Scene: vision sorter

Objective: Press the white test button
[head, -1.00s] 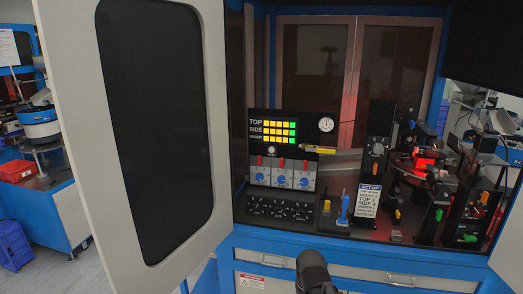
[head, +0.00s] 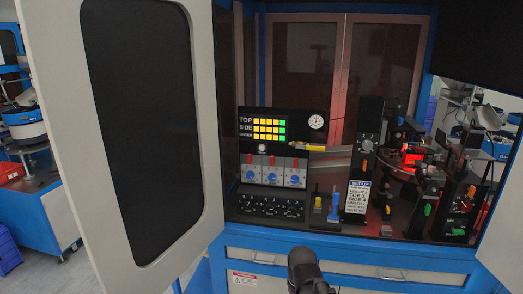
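A small round white button (head: 262,147) sits on the dark front panel (head: 244,148) inside the open cabinet. It is just below the rows of yellow and green lights and above three white modules with blue knobs. Any lettering on or beside it is too small to read. A dark rounded part of my arm (head: 302,262) shows at the bottom centre, in front of the cabinet's drawers and well short of the panel. No gripper fingers show in the head view.
The open cabinet door (head: 214,130) fills the left side. A yellow-and-black tool (head: 305,147) juts out right of the button. A setup sign (head: 357,197), a blue upright tool (head: 334,207) and several posts with coloured knobs stand right of the panel. A red-lit mechanism (head: 410,158) is farther right.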

